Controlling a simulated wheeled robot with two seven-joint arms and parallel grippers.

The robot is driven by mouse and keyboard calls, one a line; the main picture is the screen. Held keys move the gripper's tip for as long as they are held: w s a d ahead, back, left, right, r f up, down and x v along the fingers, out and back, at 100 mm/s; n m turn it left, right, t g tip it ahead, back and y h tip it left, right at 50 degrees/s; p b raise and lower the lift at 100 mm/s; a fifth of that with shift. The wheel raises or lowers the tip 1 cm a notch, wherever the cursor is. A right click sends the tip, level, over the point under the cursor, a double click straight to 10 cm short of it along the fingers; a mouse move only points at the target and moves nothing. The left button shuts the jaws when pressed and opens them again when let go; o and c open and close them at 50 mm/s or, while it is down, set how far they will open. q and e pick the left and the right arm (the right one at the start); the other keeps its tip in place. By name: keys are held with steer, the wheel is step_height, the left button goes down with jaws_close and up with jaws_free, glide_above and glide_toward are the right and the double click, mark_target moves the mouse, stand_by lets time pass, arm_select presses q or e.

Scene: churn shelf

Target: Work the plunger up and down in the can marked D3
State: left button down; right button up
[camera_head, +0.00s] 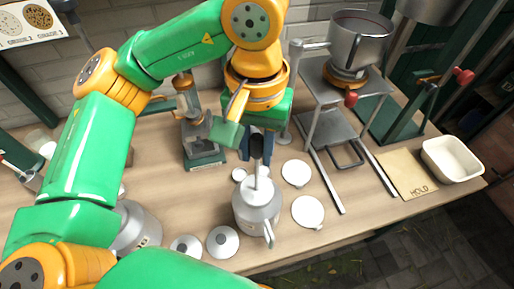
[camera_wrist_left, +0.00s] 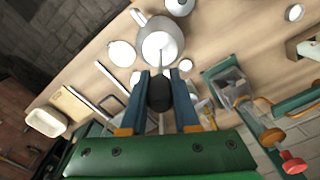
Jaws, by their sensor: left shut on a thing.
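A grey metal can (camera_head: 258,213) stands upright on the bench with a side handle; it also shows in the left wrist view (camera_wrist_left: 161,44). I cannot read its marking. The plunger's thin rod (camera_head: 257,169) rises from the can's top to a black grip (camera_wrist_left: 160,93). My left gripper (camera_head: 257,146) is above the can, and its two blue fingers (camera_wrist_left: 161,97) are shut on the black grip. The plunger's lower end is hidden inside the can. My right gripper is in neither view.
Another can (camera_head: 137,228) stands at left, partly behind my arm. Grey lids (camera_head: 223,242) and white discs (camera_head: 308,212) lie around the can. A stand with a pot (camera_head: 360,42), a HOLD card (camera_head: 406,174) and a white tray (camera_head: 452,160) are at right.

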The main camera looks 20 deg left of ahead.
mark_target(257, 173)
arm_select(q)
steer(key=shift+f+b, duration=3.45)
steer(key=shift+b, duration=0.2)
steer(key=shift+r, duration=0.2)
step_height(257, 173, up, 17)
steer(key=p, duration=1.6)
steer(key=shift+f, duration=0.2)
steer(key=shift+r, duration=0.8)
